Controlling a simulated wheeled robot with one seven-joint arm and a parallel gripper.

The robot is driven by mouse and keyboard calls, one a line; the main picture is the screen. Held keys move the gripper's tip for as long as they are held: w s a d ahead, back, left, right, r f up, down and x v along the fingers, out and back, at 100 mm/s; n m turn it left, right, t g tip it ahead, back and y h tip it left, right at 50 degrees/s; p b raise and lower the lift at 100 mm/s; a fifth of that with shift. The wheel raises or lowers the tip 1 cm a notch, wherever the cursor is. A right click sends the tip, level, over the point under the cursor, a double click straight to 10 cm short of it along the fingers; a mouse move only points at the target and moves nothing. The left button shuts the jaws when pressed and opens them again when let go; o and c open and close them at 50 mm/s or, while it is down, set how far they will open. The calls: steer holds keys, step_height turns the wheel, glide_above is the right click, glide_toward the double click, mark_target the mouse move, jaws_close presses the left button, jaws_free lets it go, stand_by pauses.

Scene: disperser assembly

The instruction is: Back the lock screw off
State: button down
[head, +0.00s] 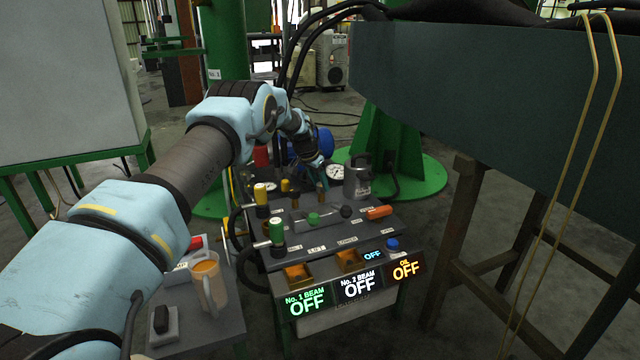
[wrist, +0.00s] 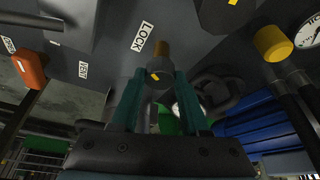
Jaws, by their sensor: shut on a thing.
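The lock screw (wrist: 159,67) shows in the wrist view as a dark round knob with a yellow mark on a brass-coloured shank. The shank meets the dark panel beside the LOCK label (wrist: 142,37). The two teal fingers of my gripper (wrist: 160,76) are shut on the knob, one on each side. In the head view my gripper (head: 319,165) reaches down at the back of the console (head: 330,248). I cannot make out the screw's knob there.
An orange handle (head: 379,212) is on the console, and it shows near the VENT label in the wrist view (wrist: 31,70). A yellow knob (wrist: 272,43) and a dial gauge (head: 336,172) are close by. A green beam (head: 490,120) hangs at the right.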

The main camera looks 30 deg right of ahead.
steer(key=shift+s+n, duration=0.1)
steer(key=shift+n, duration=0.2)
steer(key=n+p, duration=0.1)
steer(key=n+t+p, duration=0.1)
steer(key=n, duration=0.1)
steer(key=shift+s+d+n+t+y, duration=0.1)
steer(key=shift+n+t+y, duration=0.2)
steer(key=shift+y, duration=0.1)
steer(key=n+t+y, duration=0.1)
steer(key=n, duration=0.3)
steer(key=shift+d+f, duration=0.1)
steer(key=n+b, duration=0.1)
steer(key=n, duration=0.1)
steer(key=n+y+b, duration=0.1)
steer(key=n, duration=0.1)
steer(key=n+y+b, duration=0.1)
steer(key=n+b, duration=0.1)
steer(key=shift+d+f+t, duration=0.15)
steer(key=shift+f+t, duration=0.1)
steer(key=shift+t, duration=0.15)
steer(key=shift+r+n+y+b, duration=0.2)
steer(key=shift+n+y+b, duration=0.3)
steer(key=shift+n+b, duration=1)
steer(key=shift+b, duration=0.1)
steer(key=shift+r, duration=0.1)
steer(key=shift+c, duration=2)
jaws_free()
